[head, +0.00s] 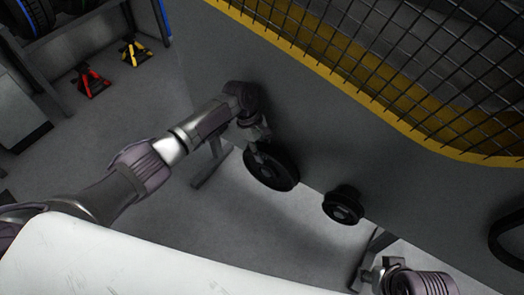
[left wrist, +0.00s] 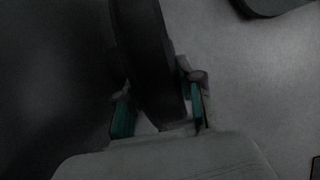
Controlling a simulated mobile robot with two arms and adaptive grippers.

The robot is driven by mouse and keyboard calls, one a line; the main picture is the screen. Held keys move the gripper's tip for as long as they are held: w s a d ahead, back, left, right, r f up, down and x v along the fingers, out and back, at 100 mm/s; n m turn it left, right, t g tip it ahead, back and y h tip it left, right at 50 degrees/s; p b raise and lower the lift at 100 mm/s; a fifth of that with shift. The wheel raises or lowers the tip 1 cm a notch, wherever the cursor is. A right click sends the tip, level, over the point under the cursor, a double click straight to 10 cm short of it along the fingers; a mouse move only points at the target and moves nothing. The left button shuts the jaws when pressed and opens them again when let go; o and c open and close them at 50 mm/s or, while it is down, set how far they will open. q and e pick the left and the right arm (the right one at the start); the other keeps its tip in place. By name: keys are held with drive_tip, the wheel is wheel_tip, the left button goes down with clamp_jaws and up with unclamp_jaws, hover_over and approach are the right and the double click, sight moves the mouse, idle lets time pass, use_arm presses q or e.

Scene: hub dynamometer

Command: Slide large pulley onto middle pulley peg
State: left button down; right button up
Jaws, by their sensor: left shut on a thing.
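The large pulley (head: 272,170) is a wide black disc close to the grey panel in the head view. My left gripper (head: 259,143) is shut on its upper left rim. In the left wrist view the dark pulley (left wrist: 150,60) stands edge-on between the two teal-padded fingers of the left gripper (left wrist: 160,108). The middle pulley peg cannot be made out, and I cannot tell whether the pulley is around it. My right gripper (head: 372,276) is at the bottom right of the head view, apart from the pulleys; its fingers are too unclear to read.
A smaller black pulley (head: 343,204) sits on the panel (head: 305,125) to the right of the large one. A black curved part (head: 506,240) is at the right edge. A yellow-framed mesh guard (head: 380,75) is above. Red (head: 90,81) and yellow (head: 134,52) stands are on the floor.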

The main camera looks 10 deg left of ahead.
use_arm(q)
drive_tip(key=shift+w+d, duration=0.15)
drive_tip(key=shift+w, duration=0.2)
idle(0.4)
drive_tip(key=c, duration=0.7)
unclamp_jaws()
drive_tip(key=shift+o, duration=0.9)
drive_tip(key=shift+s+f, duration=0.15)
drive_tip(key=shift+f, duration=0.1)
drive_tip(key=shift+o, duration=1)
drive_tip(key=shift+r, duration=0.15)
